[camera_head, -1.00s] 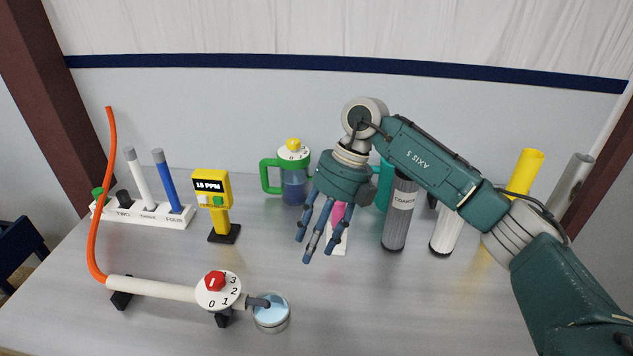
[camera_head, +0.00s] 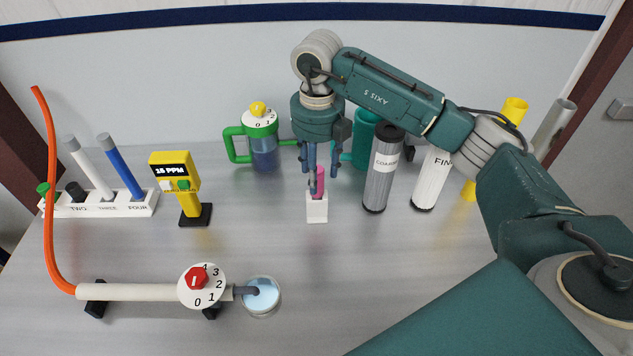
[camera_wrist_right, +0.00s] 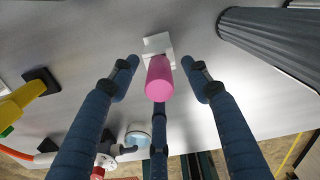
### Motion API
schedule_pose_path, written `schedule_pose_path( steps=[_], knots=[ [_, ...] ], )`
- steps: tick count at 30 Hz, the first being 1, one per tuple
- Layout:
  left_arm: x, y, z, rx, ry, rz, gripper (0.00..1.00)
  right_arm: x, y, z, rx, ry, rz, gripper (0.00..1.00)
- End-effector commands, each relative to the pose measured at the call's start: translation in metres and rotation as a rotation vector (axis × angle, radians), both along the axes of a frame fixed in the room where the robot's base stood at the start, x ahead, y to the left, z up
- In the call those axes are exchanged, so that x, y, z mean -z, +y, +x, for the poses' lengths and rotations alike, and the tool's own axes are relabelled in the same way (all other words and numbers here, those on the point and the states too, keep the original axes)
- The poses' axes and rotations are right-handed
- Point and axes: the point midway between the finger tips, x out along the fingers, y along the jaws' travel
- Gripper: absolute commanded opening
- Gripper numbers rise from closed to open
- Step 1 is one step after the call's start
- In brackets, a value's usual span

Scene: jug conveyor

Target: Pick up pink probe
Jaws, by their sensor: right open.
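The pink probe (camera_head: 319,182) stands upright in a small white holder (camera_head: 317,211) near the middle of the table. My right gripper (camera_head: 320,190) points down from above, with its blue fingers around the probe's upper part in the head view. In the right wrist view the probe (camera_wrist_right: 159,80) lies between the spread fingertips of the right gripper (camera_wrist_right: 165,75), with gaps on both sides. The right gripper is open and holds nothing. Part of the probe is hidden by a finger in the head view. My left gripper is out of view.
A green-handled jug (camera_head: 263,150) and a teal jug (camera_head: 364,140) stand behind. A grey cylinder (camera_head: 383,180) and a white one (camera_head: 431,182) stand close on the right. A yellow meter (camera_head: 177,178) and valve pipe (camera_head: 135,292) are left. The table in front of the holder is clear.

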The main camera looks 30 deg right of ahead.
Motion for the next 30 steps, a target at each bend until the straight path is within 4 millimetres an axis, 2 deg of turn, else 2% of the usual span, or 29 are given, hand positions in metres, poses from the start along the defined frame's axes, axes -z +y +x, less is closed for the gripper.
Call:
schedule_pose_path(
  steps=[1,3,8,16,23,30],
  knots=[
    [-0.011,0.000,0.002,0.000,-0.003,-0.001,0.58,0.005,0.001,-0.002,-0.001,0.008,0.000,0.47],
    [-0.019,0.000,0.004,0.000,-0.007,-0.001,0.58,0.015,0.002,-0.003,-0.002,0.007,-0.001,0.47],
    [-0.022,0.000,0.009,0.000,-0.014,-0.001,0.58,0.035,0.002,-0.001,-0.001,0.003,0.001,0.47],
    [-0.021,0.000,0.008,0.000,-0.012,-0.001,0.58,0.040,0.002,-0.001,-0.001,0.001,0.001,0.47],
    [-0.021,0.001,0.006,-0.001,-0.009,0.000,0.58,0.039,0.002,-0.001,-0.001,0.001,0.001,0.02],
    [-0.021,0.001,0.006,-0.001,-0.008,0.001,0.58,0.039,0.002,-0.001,-0.001,0.001,0.001,0.00]
  ],
)
